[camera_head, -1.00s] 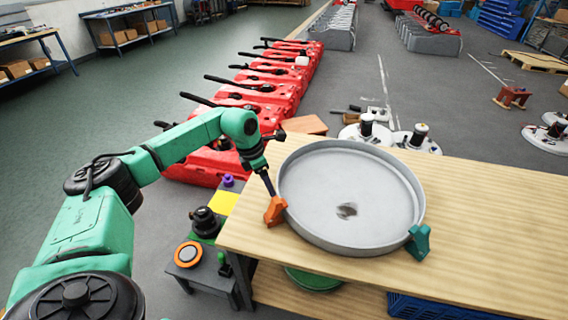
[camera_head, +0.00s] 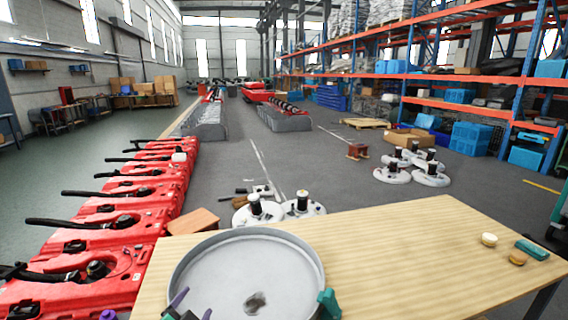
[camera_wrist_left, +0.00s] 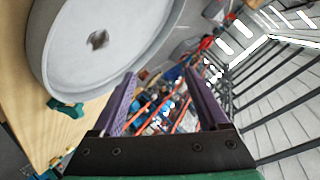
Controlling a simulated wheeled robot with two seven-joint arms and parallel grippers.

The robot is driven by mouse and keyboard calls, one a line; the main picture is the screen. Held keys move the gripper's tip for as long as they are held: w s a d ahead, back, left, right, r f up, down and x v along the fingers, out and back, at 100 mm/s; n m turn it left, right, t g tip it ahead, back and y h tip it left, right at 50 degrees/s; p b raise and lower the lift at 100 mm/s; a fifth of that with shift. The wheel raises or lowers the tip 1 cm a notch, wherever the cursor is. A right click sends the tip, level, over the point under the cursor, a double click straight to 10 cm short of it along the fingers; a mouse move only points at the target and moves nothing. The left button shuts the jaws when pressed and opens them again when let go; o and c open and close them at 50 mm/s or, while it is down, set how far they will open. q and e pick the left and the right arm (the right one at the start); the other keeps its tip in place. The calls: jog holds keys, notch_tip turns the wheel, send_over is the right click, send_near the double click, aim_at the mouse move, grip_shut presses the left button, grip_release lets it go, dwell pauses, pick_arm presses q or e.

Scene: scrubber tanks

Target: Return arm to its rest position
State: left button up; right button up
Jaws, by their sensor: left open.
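My left gripper (camera_head: 191,306) shows only at the bottom edge of the head view, where its two purple fingertips rise in front of the round grey pan. In the left wrist view its purple fingers (camera_wrist_left: 160,78) are spread apart with nothing between them. The rest of my left arm is out of the head view. The grey pan (camera_head: 240,262) sits at the left end of the wooden table (camera_head: 420,255), with a dark spot in its bottom. It also shows in the left wrist view (camera_wrist_left: 100,70), to the left of the fingers. My right gripper is not in view.
A teal clamp (camera_head: 329,303) is at the pan's right rim. Red scrubber tanks (camera_head: 100,250) line the floor at left. White round parts (camera_head: 256,212) stand behind the table. A green block (camera_head: 532,249) and two small round pieces lie on its right end. The table's middle is clear.

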pick_arm(q)
jog(key=s+a+f+n+g, duration=0.1)
jog(key=s+f+n+g, duration=0.2)
jog(key=s+f+g, duration=0.5)
jog(key=s+a+f+n+g, duration=0.2)
jog(key=s+f+n, duration=0.25)
jog(key=s, duration=0.75)
notch_tip(320, 180, down, 26)
jog(key=s+r+m+g, duration=0.1)
jog(key=s, duration=0.2)
jog(key=s+a+f+g, duration=0.1)
jog(key=s+a+f, duration=0.1)
jog(key=s+f, duration=1.1)
jog(key=s, duration=0.2)
jog(key=shift+s+a+h, duration=0.25)
jog(key=shift+s+h, duration=0.05)
